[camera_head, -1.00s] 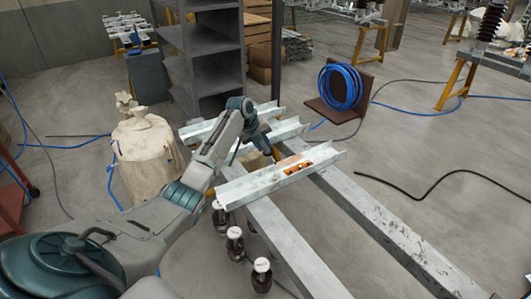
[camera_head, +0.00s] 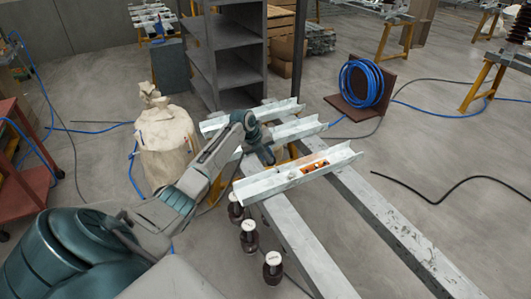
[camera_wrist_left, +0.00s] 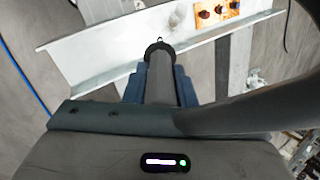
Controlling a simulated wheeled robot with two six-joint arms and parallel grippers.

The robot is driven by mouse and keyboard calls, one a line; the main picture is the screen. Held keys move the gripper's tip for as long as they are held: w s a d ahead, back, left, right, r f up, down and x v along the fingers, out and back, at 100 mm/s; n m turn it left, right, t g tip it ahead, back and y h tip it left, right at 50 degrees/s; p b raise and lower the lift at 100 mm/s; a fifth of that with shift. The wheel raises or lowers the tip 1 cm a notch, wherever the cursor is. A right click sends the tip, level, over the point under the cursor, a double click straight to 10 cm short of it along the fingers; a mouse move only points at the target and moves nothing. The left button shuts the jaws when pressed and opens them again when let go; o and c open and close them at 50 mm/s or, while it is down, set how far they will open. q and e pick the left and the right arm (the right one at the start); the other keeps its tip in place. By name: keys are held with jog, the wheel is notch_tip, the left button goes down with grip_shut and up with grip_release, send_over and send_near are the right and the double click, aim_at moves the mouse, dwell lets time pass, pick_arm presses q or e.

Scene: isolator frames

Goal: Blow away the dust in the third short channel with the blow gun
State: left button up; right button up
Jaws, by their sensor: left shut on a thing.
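Three pale short channels lie across two long grey beams in the head view: a far one (camera_head: 250,117), a middle one (camera_head: 308,127) and a near one (camera_head: 335,159). The near channel also shows in the left wrist view (camera_wrist_left: 100,48). An orange part with dark red knobs (camera_wrist_left: 218,12) sits in it. A small greyish patch (camera_wrist_left: 181,16), perhaps dust, lies beside that part. My left gripper (camera_wrist_left: 160,88) is shut on the dark cylindrical blow gun (camera_wrist_left: 160,62), whose nozzle points at the near channel. In the head view the left gripper (camera_head: 264,152) is just behind the near channel's left half.
Brown insulators (camera_head: 249,238) stand below the near channel's left end. A blue hose coil (camera_head: 362,85) leans on a brown board. Black cable crosses the right floor.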

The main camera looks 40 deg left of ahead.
aim_at(274, 159)
pick_arm(q)
jog(key=b+x, duration=0.2)
jog(key=x, duration=0.1)
jog(key=shift+s, duration=0.1)
jog(key=shift+b+x, duration=1.2)
jog(key=shift+x, duration=0.1)
jog(key=shift+f+b, duration=0.4)
jog(key=shift+f, duration=0.05)
jog(key=shift+w+d, duration=0.15)
jog(key=shift+w, duration=0.2)
jog(key=shift+w+d+b, duration=0.25)
jog(key=shift+w+b, duration=0.4)
jog(key=shift+b, duration=0.1)
jog(key=shift+w+d, duration=0.1)
jog(key=shift+w, duration=0.05)
